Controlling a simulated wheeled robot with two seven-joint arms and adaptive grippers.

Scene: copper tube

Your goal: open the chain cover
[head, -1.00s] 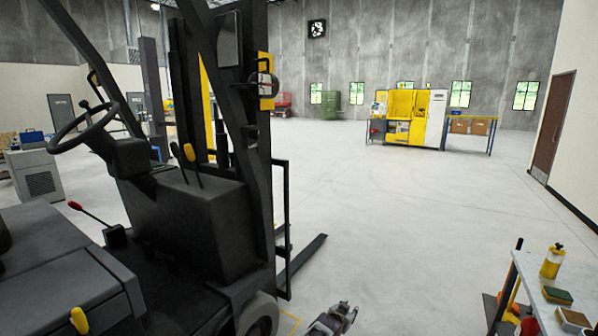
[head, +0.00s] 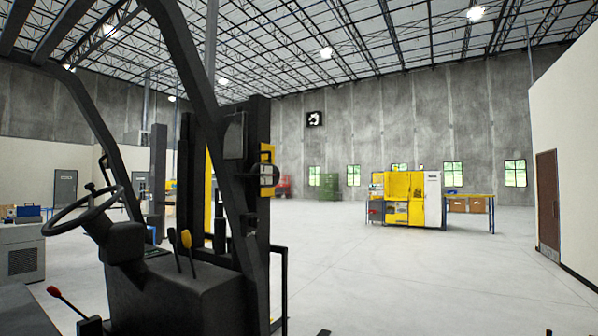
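A black forklift (head: 180,290) fills the left side of the head view, with its steering wheel (head: 85,210), levers and overhead guard frame. Its dark mast (head: 255,190) stands at the forklift's front. I cannot make out a chain cover on it for certain. Neither of my grippers is in view. The forklift's lower body and wheels are cut off by the bottom edge.
A brown door (head: 547,200) is in the right wall. Open concrete floor (head: 400,285) lies right of the forklift.

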